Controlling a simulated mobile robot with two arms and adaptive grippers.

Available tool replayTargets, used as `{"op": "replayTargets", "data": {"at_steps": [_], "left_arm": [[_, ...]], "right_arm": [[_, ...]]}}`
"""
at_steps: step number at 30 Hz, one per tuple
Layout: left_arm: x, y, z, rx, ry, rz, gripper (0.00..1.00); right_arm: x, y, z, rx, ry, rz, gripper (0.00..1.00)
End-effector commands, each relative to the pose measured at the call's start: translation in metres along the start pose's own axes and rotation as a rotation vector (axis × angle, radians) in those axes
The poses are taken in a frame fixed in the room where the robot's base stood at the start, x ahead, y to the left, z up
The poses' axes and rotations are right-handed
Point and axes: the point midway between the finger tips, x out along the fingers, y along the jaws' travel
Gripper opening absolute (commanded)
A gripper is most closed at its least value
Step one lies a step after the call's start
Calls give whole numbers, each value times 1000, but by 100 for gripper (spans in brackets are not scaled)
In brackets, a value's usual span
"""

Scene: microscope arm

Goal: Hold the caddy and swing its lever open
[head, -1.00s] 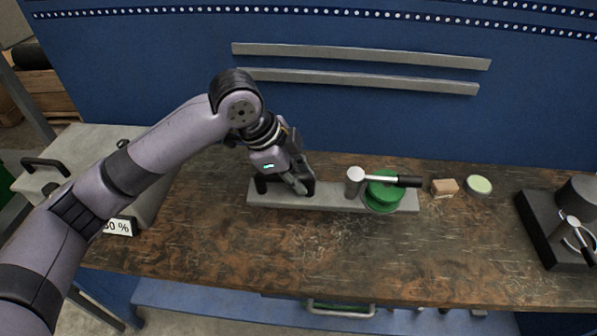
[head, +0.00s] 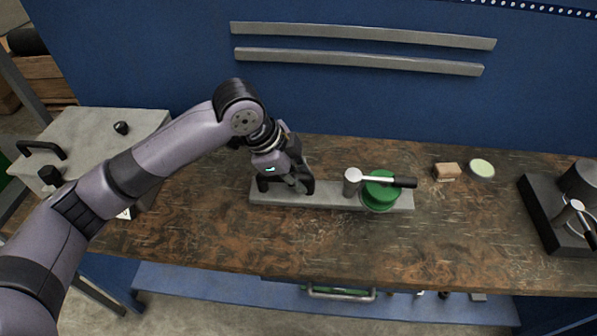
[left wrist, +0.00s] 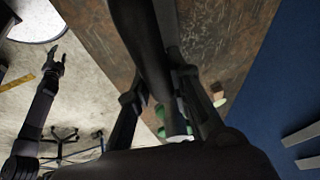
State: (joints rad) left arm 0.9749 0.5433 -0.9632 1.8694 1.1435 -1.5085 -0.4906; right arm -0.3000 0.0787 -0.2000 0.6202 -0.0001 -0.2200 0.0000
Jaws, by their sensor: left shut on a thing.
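The caddy is a long grey base (head: 328,195) lying on the wooden bench, with a dark upright holder at its left end. Its lever (head: 375,179) runs from a grey post (head: 352,182) to a black grip on the right, crossing over a green round part (head: 379,199). My left gripper (head: 299,184) is shut on the dark holder, which it partly hides. In the left wrist view the fingers (left wrist: 165,90) close around a dark bar, with green bits beyond. My right gripper (left wrist: 55,62) shows small in that view, apart from the caddy, its fingers spread.
A brown block (head: 446,172) and a pale green-topped disc (head: 481,169) lie right of the caddy. A dark-based device (head: 543,219) stands at the right. A grey box with handle (head: 95,140) is at the left. The bench front (head: 330,245) is clear.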

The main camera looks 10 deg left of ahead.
Motion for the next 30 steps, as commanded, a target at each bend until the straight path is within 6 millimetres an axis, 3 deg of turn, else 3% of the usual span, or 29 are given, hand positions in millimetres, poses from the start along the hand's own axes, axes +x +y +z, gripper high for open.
{"op": "replayTargets", "data": {"at_steps": [30], "left_arm": [[49,14,20,0,5,-3,0]], "right_arm": [[18,0,2,0,0,0,40]]}}
